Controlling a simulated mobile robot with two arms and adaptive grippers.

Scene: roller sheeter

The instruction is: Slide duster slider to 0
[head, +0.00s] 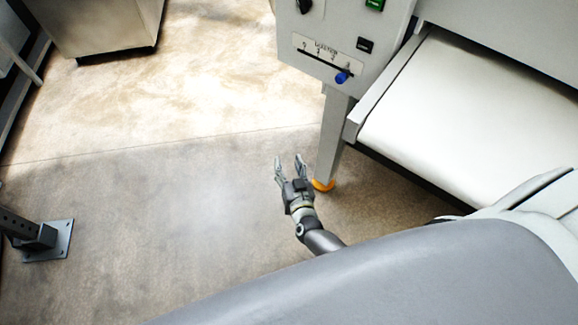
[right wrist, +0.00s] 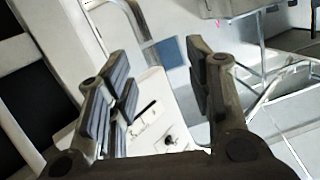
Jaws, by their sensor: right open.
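The duster slider is a blue knob (head: 343,77) on a dark slot in a white label plate, on the machine's grey control panel (head: 335,22). The knob sits near the slot's lower right end. The scale marks above the slot are too small to read surely. My right gripper (head: 289,161) is open and empty, below and left of the slider, apart from the panel. In the right wrist view, its spread fingers (right wrist: 162,75) frame a white panel (right wrist: 152,90) with a dark knob. I cannot make out the blue knob there. My left gripper is not in view.
A black switch (head: 365,45) and a green switch (head: 375,4) are on the panel. The machine's leg (head: 333,135) with an orange foot stands just right of my right gripper. A white conveyor belt (head: 455,115) lies right.

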